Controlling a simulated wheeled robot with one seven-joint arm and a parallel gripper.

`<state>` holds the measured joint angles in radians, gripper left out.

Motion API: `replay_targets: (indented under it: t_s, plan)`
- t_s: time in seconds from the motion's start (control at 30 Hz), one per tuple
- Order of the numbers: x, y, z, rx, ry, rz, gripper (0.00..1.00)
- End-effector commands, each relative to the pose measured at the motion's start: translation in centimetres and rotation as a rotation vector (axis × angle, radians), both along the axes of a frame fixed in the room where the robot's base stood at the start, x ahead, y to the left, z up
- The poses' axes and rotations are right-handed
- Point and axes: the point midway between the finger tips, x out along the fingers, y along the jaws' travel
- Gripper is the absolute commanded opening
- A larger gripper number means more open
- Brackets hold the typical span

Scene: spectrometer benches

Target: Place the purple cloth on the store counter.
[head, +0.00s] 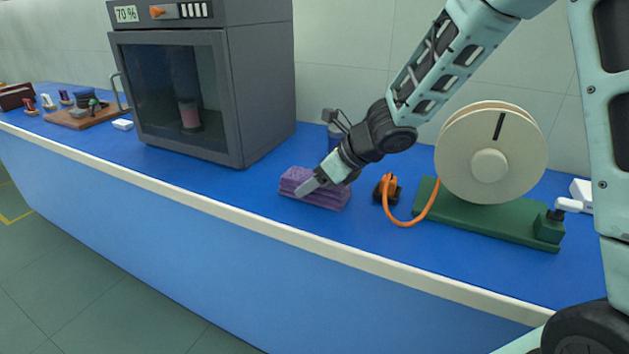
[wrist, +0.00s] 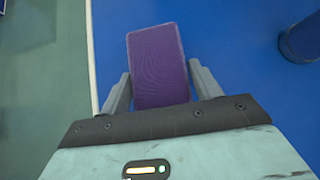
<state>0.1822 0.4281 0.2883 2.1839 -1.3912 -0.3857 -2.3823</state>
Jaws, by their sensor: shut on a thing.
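The purple cloth (head: 316,188) is a folded block at the blue counter (head: 250,205), right of the dark cabinet. My gripper (head: 316,184) is shut on it, with one finger along its near side. In the wrist view the cloth (wrist: 158,62) lies between the two fingers (wrist: 158,90), its long side pointing away from the palm. The cloth is at or just above the counter surface; I cannot tell whether it touches.
A dark glass-fronted cabinet (head: 185,90) stands to the left. A cream reel (head: 490,155) on a green base (head: 480,222) with an orange cable (head: 390,205) stands to the right. A dark blue cylinder (wrist: 301,42) is near the cloth. A wooden board (head: 80,118) lies far left. The counter's pale front edge (head: 240,214) is close.

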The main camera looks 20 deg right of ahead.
Motion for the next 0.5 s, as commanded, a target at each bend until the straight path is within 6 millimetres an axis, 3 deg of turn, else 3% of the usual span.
replay_targets:
  t_s: [0.13, 0.17, 0.2, 0.5]
  plan:
    - [0.01, 0.01, -0.28, 0.0, -0.001, 0.001, 0.38]
    - [0.01, 0.01, -0.14, 0.0, 0.0, 0.001, 0.72]
    - [0.01, 0.01, -0.11, 0.0, 0.0, 0.0, 0.83]
    - [0.0, 0.0, -0.04, 0.0, 0.0, 0.0, 0.85]
